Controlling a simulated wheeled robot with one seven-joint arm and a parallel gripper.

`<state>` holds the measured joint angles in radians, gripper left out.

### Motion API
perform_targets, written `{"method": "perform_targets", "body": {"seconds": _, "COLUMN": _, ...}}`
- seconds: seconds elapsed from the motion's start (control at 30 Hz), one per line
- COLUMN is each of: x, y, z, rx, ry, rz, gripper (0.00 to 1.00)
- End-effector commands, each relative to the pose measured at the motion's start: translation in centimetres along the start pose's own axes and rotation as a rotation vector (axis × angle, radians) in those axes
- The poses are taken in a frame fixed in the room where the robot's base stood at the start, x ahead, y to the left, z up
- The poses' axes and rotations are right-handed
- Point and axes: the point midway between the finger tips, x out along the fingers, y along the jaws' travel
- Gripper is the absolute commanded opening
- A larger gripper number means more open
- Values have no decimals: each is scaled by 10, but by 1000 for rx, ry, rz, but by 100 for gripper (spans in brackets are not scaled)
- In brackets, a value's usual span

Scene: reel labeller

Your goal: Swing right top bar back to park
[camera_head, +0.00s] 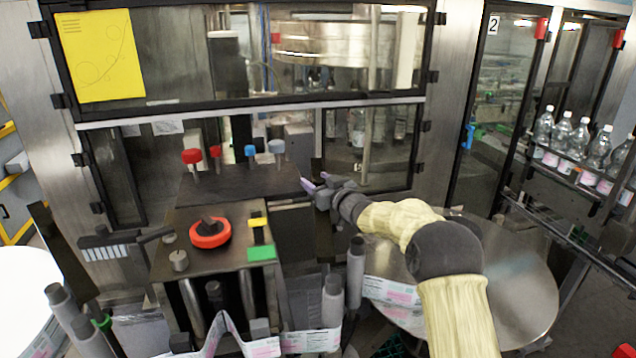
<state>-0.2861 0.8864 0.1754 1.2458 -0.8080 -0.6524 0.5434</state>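My gripper (314,181) reaches in from the right to the back right of the labeller's top. Its purple fingertips are beside a dark upright piece (317,165), which may be part of the right top bar. I cannot tell whether the fingers touch it or are shut on it. A dark bar section (288,203) lies just left of the gripper, at the right edge of the machine top. The rest of the right bar is hidden or too dark to make out. A dark left bar (120,239) with a pale comb-like strip sticks out at the left.
The machine top carries a red-orange knob (210,233), a green block (261,253) and several coloured knobs on posts. Rollers (355,270) with label web stand in front. A large reel disc (520,290) lies under my arm. Glazed cabinet doors (250,105) close off the back.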

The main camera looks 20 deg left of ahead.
Motion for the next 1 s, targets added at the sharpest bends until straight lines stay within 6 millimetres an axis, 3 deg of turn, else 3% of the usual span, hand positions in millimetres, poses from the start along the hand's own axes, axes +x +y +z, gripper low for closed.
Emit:
{"method": "perform_targets", "body": {"seconds": 0.27, "x": 0, "y": 1, "z": -12, "rx": -2, "ry": 5, "rz": 1, "gripper": 52}}
{"method": "perform_targets", "body": {"seconds": 0.7, "x": 0, "y": 0, "z": -90, "rx": -2, "ry": 3, "rz": -1, "gripper": 52}}
{"method": "perform_targets", "body": {"seconds": 1.0, "x": 0, "y": 0, "z": -100, "rx": 0, "ry": -1, "rz": 0, "gripper": 52}}
